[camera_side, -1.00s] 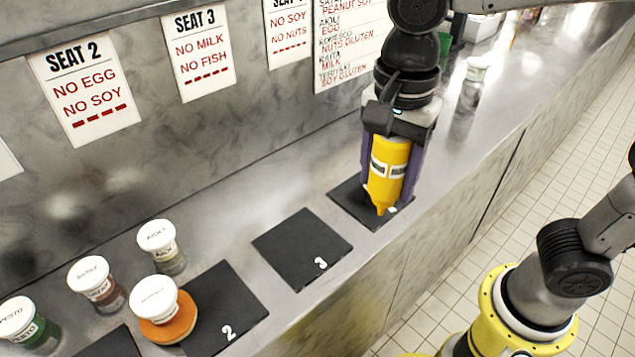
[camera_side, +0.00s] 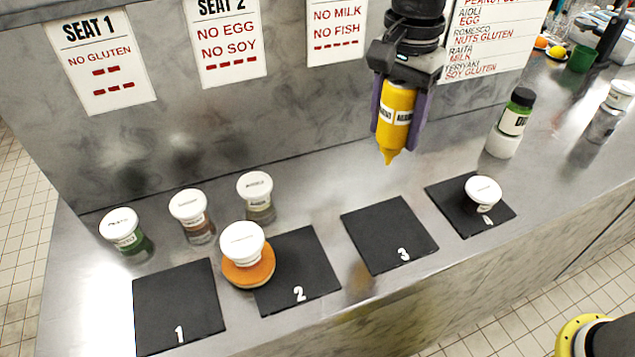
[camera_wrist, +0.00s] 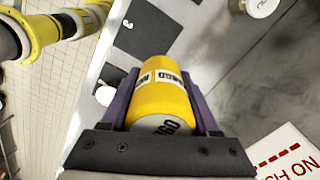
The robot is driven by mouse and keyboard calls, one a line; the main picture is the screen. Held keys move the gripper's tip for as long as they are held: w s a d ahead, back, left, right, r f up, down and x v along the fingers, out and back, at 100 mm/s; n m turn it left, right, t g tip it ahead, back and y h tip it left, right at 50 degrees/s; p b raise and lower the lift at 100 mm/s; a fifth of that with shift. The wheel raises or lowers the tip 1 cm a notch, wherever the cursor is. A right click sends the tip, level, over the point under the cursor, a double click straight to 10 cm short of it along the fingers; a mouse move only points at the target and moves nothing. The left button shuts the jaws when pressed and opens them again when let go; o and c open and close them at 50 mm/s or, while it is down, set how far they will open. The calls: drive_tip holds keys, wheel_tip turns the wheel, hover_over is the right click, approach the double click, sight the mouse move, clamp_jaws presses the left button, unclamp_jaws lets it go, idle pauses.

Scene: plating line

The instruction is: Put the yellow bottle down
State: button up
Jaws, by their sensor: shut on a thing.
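The yellow bottle (camera_side: 396,118) is in my gripper (camera_side: 399,120), nozzle pointing down, with a white label band around it. My gripper's purple fingers are shut on its two sides. The bottle hangs in the air above the steel counter (camera_side: 318,190), near the back wall and behind mat 3. In the wrist view the bottle (camera_wrist: 162,100) lies between the fingers, its pale lettered end toward the camera. Whether its nozzle is far above the counter is hard to tell.
Black mats 1 (camera_side: 180,300), 2 (camera_side: 312,262) and 3 (camera_side: 385,240) line the front edge. A white-lidded cup (camera_side: 483,190) stands on the mat at right (camera_side: 450,205). An orange-brown disc (camera_side: 248,270) with a cup is by mat 2.

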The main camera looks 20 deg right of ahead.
drive_tip(key=shift+w+a+f, duration=1.15)
drive_tip(key=shift+w+f, duration=0.95)
drive_tip(key=shift+f, duration=0.25)
drive_tip(key=shift+w+a+f, duration=1.15)
drive_tip(key=shift+w+f, duration=0.9)
drive_tip(key=shift+f, duration=0.25)
drive_tip(key=shift+w+a+f, duration=1.15)
drive_tip(key=shift+w+f, duration=0.95)
drive_tip(key=shift+f, duration=0.25)
drive_tip(key=shift+f, duration=0.1)
drive_tip(key=o, duration=0.9)
drive_tip(key=shift+f, duration=0.1)
wheel_tip(320, 180, up, 8)
drive_tip(key=shift+f, duration=0.1)
